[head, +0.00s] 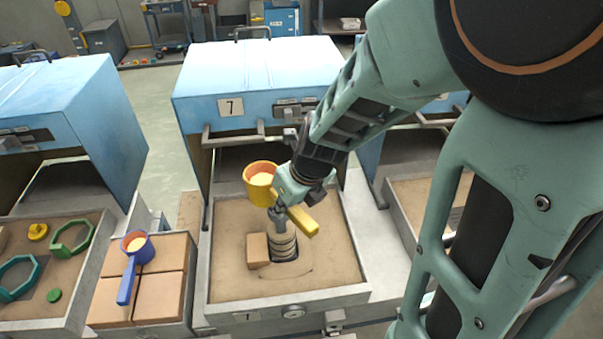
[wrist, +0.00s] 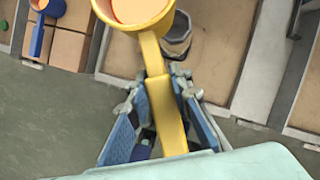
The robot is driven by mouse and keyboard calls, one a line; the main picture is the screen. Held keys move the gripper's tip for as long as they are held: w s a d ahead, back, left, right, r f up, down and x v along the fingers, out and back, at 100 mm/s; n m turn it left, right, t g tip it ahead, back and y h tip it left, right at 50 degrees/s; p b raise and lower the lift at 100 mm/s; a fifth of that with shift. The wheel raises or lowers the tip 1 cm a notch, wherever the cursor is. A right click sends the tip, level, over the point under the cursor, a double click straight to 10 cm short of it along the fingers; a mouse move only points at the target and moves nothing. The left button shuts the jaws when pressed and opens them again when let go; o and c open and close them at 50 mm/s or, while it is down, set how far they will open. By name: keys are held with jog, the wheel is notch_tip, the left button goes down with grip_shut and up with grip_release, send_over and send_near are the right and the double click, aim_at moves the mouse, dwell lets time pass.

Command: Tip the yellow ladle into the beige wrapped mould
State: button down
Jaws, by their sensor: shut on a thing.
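My gripper (head: 281,207) is shut on the handle of the yellow ladle (head: 258,190), seen close in the wrist view (wrist: 146,40). The ladle's cup is about level, with pale orange contents visible inside. It is up in the air, up and left of the beige wrapped mould (head: 284,247) in the head view. The mould stands upright in the sand-coloured tray in front of oven 7. Its banded side shows below my gripper, but the gripper and ladle handle partly hide its top. In the wrist view the mould's open rim (wrist: 178,38) shows just right of the cup.
A tan block (head: 257,249) stands against the mould's left side in the tray (head: 222,297). A blue ladle (head: 132,262) rests on tan bricks to the left. The blue oven 7 (head: 255,85) stands behind the tray.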

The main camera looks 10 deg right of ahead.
jog(key=shift+a, duration=0.2)
notch_tip(320, 180, down, 5)
jog(key=b, duration=0.5)
jog(key=shift+d+r, duration=0.1)
jog(key=shift+r, duration=0.1)
jog(key=shift+b, duration=0.45)
jog(key=shift+g+y+b, duration=0.5)
jog(key=shift+y+b, duration=0.3)
jog(key=shift+b, duration=0.65)
jog(key=shift+s+a+r+m+g+y+p, duration=0.15)
jog(key=shift+m+g+y+p, duration=0.4)
jog(key=shift+y, duration=0.8)
jog(key=shift+a+m+g+y+p, duration=0.15)
jog(key=shift+m+g+y, duration=0.2)
jog(key=shift+g+y, duration=0.7)
jog(key=shift+t+y, duration=0.3)
jog(key=shift+y, duration=0.1)
